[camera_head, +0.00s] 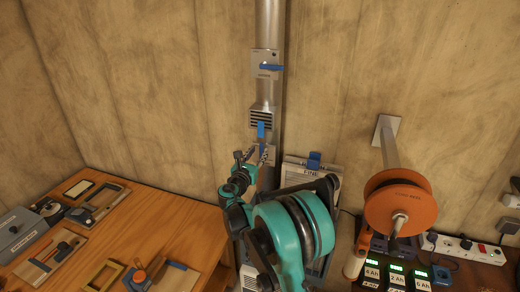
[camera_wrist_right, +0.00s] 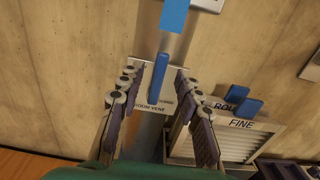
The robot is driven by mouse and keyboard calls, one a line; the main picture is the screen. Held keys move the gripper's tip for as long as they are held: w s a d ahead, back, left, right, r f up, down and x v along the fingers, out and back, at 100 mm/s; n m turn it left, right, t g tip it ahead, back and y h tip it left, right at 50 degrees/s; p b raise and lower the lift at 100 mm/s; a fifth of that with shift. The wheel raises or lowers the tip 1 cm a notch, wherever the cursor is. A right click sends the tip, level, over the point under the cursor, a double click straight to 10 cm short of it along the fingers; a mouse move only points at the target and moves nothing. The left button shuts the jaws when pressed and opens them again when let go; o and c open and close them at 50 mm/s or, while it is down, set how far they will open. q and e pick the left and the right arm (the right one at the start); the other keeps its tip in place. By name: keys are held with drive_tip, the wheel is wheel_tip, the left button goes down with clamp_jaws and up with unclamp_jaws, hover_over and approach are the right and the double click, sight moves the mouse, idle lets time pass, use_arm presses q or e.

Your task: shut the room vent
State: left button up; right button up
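The room vent's plate, labelled ROOM VENT (camera_wrist_right: 150,106), carries an upright blue lever (camera_wrist_right: 159,78). In the head view the plate (camera_head: 270,158) is low on the wall duct, partly hidden by my gripper. Just above it are a slatted grille (camera_head: 261,118) and a blue tab (camera_head: 261,130); a blue piece also shows at the top of the wrist view (camera_wrist_right: 175,15). My right gripper (camera_head: 252,153) is open, its fingers spread on either side of the lever in the wrist view (camera_wrist_right: 160,90). I cannot tell whether they touch it. My left gripper is out of view.
Higher on the duct (camera_head: 270,20) is another plate with a sideways blue lever (camera_head: 271,67). A panel marked FINE (camera_wrist_right: 241,124) with blue clips stands right of the vent. A wooden bench (camera_head: 140,225) with tools is at left. An orange reel (camera_head: 398,200) and chargers are at right.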

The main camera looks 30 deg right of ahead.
sight(262, 151)
drive_tip(key=shift+x, duration=1.45)
clamp_jaws()
